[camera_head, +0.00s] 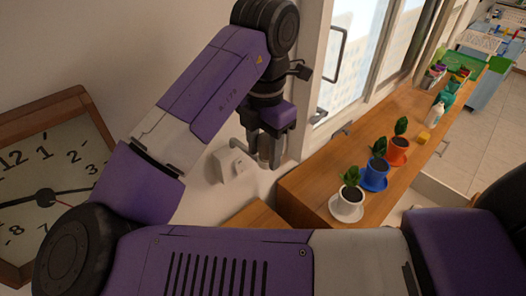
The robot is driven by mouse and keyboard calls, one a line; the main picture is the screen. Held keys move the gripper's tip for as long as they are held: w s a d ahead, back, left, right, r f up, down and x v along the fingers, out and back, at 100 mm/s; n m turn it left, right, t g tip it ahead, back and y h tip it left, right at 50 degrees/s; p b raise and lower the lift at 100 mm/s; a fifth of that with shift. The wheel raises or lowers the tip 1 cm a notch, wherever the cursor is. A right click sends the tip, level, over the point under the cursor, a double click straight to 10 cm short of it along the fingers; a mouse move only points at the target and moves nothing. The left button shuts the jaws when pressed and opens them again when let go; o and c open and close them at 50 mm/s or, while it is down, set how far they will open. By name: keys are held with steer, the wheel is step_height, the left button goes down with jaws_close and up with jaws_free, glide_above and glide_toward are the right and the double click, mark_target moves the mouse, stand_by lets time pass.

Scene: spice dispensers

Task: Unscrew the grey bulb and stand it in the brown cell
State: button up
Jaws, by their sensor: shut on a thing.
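My gripper (264,160) points down beside the wall, left of the window frame, and is shut on the grey bulb (264,150). Only a small greyish part of the bulb shows between the dark fingers. A pale fixture (231,165) on the white wall is just left of the fingers. I cannot tell whether the bulb still touches this fixture. I cannot make out the brown cell; my arm covers much of the lower picture.
A wooden counter (318,188) runs along the window with potted plants in white (350,204), blue (375,175) and orange (399,150) pots. A lower wooden surface (256,216) shows below the gripper. A wall clock (45,180) hangs at left.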

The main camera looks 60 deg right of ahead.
steer(key=shift+s+r, duration=0.25)
steer(key=shift+r, duration=0.6)
steer(key=shift+c, duration=0.4)
steer(key=o, duration=1.2)
steer(key=shift+s, duration=0.1)
steer(key=shift+o, duration=0.7)
